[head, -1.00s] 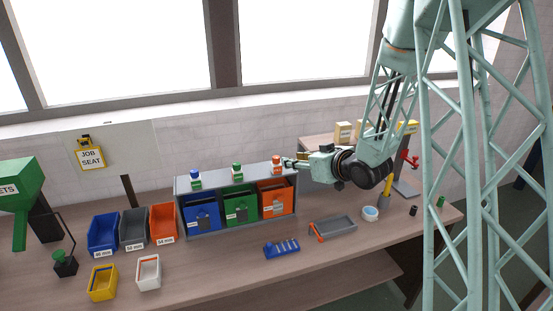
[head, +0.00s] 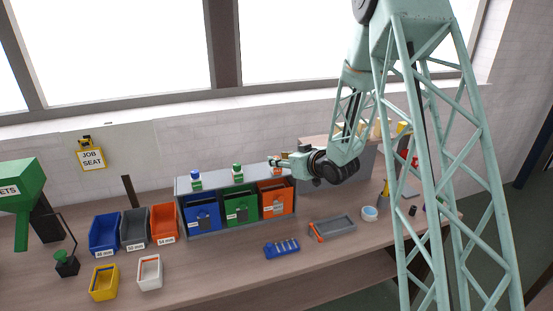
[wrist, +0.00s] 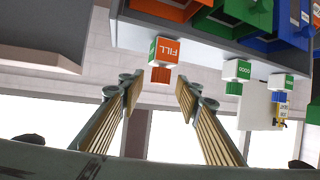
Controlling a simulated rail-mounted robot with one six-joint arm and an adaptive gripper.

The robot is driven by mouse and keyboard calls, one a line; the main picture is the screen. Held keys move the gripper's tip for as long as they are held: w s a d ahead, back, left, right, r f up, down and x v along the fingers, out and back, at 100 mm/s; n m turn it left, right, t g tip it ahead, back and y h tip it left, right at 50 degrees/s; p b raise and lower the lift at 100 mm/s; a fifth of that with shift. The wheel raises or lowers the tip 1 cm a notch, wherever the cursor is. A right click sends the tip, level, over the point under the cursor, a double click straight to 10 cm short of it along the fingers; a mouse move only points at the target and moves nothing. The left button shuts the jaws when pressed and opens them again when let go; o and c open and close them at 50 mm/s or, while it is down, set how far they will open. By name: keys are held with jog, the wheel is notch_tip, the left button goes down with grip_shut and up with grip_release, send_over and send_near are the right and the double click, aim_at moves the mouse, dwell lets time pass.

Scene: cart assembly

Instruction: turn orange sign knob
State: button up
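The orange sign (wrist: 169,50), a small block marked FILL, sits on the grey rack's top above the orange bin, and appears upside down in the wrist view. Its orange-red knob (wrist: 161,75) is on its top. My gripper (wrist: 159,84) is open, with one finger on each side of the knob's line in that view. I see no clear contact, and the knob appears slightly beyond the fingertips. In the head view my gripper (head: 273,161) is at the rack's right end and covers much of the orange sign.
The green sign (head: 238,175) and blue-knobbed sign (head: 196,181) stand farther left on the rack (head: 180,187). Below are blue, green and orange bins (head: 276,200). A grey tray (head: 334,227) and blue holder (head: 281,247) lie on the bench in front.

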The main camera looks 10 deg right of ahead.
jog(key=shift+x, duration=1.1)
jog(key=shift+c, duration=0.7)
jog(key=c, duration=0.7)
